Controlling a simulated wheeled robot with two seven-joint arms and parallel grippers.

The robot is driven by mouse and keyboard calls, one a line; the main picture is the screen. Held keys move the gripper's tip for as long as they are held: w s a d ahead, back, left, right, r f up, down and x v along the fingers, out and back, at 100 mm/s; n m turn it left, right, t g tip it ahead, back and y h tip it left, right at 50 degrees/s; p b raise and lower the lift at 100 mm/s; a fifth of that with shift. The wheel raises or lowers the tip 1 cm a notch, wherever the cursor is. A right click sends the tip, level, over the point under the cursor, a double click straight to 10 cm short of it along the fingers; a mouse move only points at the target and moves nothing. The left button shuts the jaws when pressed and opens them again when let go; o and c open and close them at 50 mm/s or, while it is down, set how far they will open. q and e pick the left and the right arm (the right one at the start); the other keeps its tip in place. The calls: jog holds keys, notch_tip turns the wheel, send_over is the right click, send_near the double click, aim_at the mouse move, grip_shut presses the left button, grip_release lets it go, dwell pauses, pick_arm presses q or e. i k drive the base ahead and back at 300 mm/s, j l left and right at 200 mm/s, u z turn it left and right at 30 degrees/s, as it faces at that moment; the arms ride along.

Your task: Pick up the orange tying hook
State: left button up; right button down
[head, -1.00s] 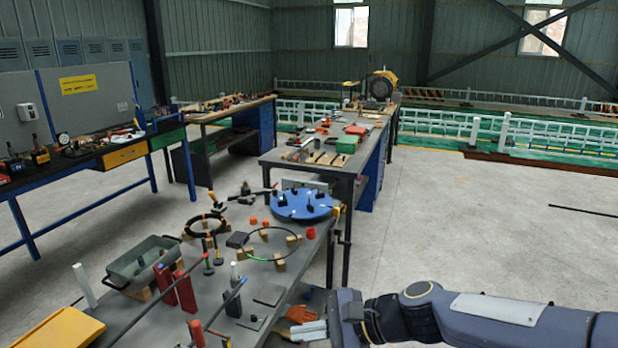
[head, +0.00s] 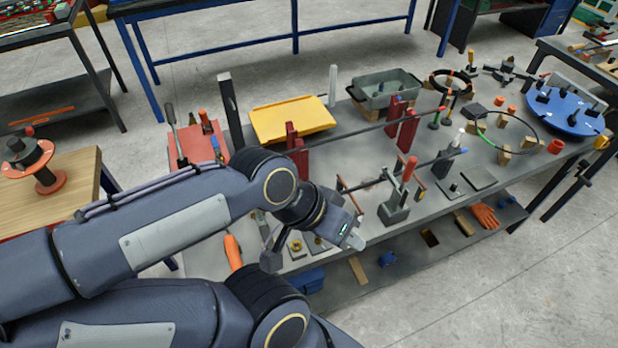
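An orange handle (head: 233,252), which looks like the tying hook, lies near the front edge of the workbench, just beyond my arms. Its lower end is close to my arm links, and I cannot make out a metal hook on it. My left gripper (head: 353,238) is over the front part of the bench, to the right of the orange handle and apart from it. Its pale fingers are small and seen at an angle, so I cannot tell whether they are open. My other arm runs along the bottom of the view and its gripper is out of the picture.
The grey bench (head: 340,160) holds a yellow tray (head: 292,120), red posts (head: 407,130), a grey bin (head: 385,88) and a blue disc (head: 562,108). A red upright tool (head: 410,168) stands right of my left gripper. An orange glove (head: 485,216) lies on the lower shelf.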

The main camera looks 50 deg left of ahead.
aim_at(236, 261)
jog(key=u, duration=2.5)
